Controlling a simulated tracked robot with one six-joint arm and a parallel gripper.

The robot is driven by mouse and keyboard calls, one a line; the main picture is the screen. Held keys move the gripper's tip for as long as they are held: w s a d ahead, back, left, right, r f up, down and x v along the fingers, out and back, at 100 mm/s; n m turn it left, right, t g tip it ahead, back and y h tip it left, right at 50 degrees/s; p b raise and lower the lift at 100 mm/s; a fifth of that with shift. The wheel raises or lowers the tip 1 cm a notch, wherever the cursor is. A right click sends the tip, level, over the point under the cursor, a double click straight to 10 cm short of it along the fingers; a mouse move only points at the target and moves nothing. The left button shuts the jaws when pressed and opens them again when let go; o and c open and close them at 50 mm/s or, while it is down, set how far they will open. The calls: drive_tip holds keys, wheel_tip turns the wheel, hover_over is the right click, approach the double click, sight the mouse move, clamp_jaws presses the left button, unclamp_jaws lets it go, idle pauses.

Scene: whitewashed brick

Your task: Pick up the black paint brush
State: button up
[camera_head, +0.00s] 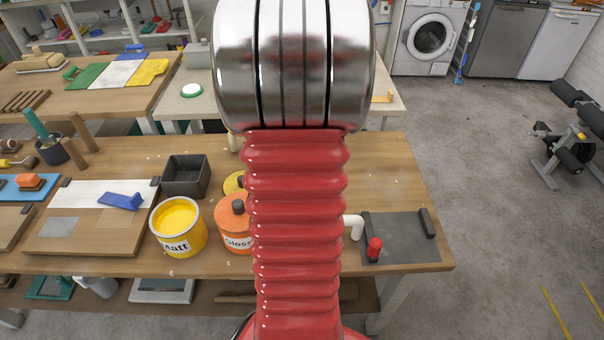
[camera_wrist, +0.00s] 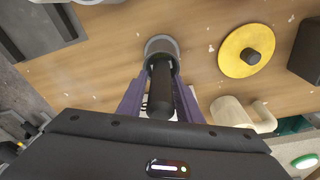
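In the wrist view a black upright handle (camera_wrist: 160,88), which looks like the black paint brush, points up at the camera. Its lower end sits inside a round grey rim (camera_wrist: 161,46) on the wooden table. My gripper (camera_wrist: 162,72) has its two purple fingers down around the handle, one on each side. I cannot tell whether they press on it or leave a small gap. In the head view my red arm hides the gripper, the handle and the grey rim.
On the wooden table (camera_head: 400,178) stand an orange Gloss tin (camera_head: 232,228), a yellow Matt tin (camera_head: 178,226) and a black box (camera_head: 185,176). A yellow disc with a dark knob (camera_wrist: 246,50) and a cream mug-like thing (camera_wrist: 228,110) are close by. A grey plate (camera_head: 398,232) lies at the right.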

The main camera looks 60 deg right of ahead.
clamp_jaws()
drive_tip(key=shift+r, duration=0.15)
wheel_tip(320, 180, up, 10)
drive_tip(key=shift+f, duration=0.1)
idle(0.6)
idle(0.4)
